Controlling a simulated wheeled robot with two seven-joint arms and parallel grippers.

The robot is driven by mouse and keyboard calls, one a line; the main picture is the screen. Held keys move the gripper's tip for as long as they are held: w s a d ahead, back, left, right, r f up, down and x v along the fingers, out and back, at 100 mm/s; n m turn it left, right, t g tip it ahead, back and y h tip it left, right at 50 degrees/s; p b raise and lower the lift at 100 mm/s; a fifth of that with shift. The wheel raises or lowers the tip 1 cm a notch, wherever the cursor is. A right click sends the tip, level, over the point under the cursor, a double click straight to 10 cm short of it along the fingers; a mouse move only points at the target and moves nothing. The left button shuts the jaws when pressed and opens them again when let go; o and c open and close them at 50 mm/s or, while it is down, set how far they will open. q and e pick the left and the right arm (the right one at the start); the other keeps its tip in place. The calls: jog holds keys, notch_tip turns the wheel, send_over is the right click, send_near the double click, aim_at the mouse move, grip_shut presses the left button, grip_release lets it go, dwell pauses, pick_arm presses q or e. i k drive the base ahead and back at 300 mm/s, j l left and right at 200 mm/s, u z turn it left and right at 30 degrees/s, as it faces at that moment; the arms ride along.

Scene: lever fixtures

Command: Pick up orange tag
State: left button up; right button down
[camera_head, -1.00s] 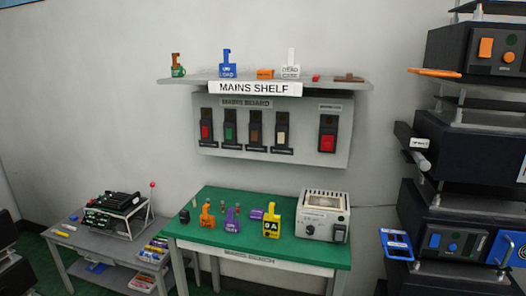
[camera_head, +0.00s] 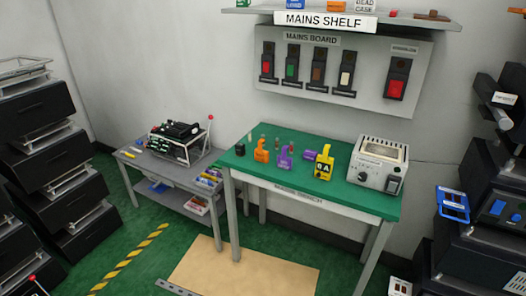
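An orange tag (camera_head: 261,150) with a hooked top stands on the green-topped table, toward its left half. A purple tag (camera_head: 284,159) stands just right of it, and a yellow tag (camera_head: 324,163) with black lettering stands further right. Neither of my grippers shows in the head view, so I cannot see whether they hold anything.
The green table (camera_head: 340,196) also holds a white boxy device (camera_head: 378,165) at right. A grey side table (camera_head: 135,159) stands left. Dark stacked units (camera_head: 40,128) are far left, others at right. A tan floor mat (camera_head: 240,272) lies clear in front.

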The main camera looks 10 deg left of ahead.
aim_at(261, 156)
jog(key=z, duration=2.25)
jog(key=u, duration=2.7)
jog(key=i+j+z, duration=0.15)
jog(key=j, duration=0.2)
jog(key=i+j+z, duration=0.15)
jog(key=j, duration=0.2)
jog(key=j+z, duration=0.2)
jog(key=j, duration=0.15)
jog(key=i, duration=0.05)
